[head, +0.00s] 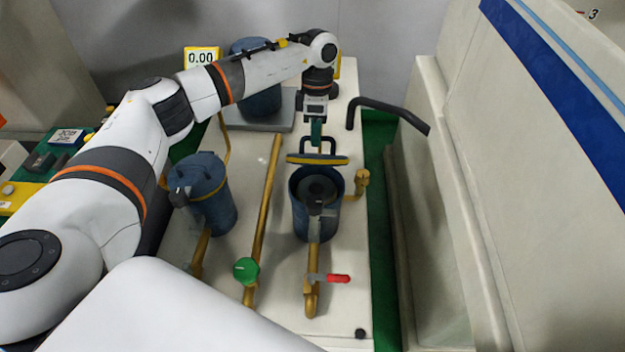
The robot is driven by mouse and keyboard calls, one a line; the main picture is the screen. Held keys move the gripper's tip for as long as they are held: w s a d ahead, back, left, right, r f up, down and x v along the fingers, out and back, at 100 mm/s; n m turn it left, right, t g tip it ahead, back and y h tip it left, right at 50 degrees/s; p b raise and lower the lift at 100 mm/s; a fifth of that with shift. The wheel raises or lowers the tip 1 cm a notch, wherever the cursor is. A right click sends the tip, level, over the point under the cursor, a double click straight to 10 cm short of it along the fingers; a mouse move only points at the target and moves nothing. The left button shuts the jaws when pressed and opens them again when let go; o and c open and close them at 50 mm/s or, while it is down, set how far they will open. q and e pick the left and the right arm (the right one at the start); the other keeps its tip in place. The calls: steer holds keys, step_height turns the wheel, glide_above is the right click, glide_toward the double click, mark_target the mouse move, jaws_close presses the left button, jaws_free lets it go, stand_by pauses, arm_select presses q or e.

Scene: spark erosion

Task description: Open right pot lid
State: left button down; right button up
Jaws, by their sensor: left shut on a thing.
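The right pot (300,218) is a dark blue cylinder on the white bench, and I see into its dark inside from above. Its lid (318,159) shows nearly edge-on, with a yellowish edge, at the back of the pot's mouth. The lid is swung up off the opening; whether it touches the back rim I cannot tell. My left gripper (316,133) reaches down from behind and is shut on the lid's dark loop handle (318,146). My right gripper is not in view.
The left pot (213,200) has its lid down. Another blue pot (262,100) stands on a scale at the back. Brass pipes, a green knob (246,270) and a red-handled valve (338,278) are in front. A black bent handle (390,108) and a pale cabinet (520,180) are at right.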

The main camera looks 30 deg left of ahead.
arm_select(q)
steer(key=shift+w+a+f, duration=0.1)
steer(key=shift+w+a, duration=0.05)
steer(key=shift+a, duration=0.05)
steer(key=shift+w+a+b, duration=0.25)
steer(key=shift+w+b, duration=0.2)
steer(key=shift+w, duration=0.1)
steer(key=shift+w+a+b, duration=0.25)
steer(key=shift+w+b, duration=0.15)
steer(key=shift+w, duration=0.1)
steer(key=shift+w+a+f+b, duration=0.1)
steer(key=shift+w+a+b, duration=0.2)
steer(key=shift+w+b, duration=0.25)
steer(key=shift+w+a+b, duration=0.25)
steer(key=shift+w+b, duration=0.15)
steer(key=shift+w, duration=0.2)
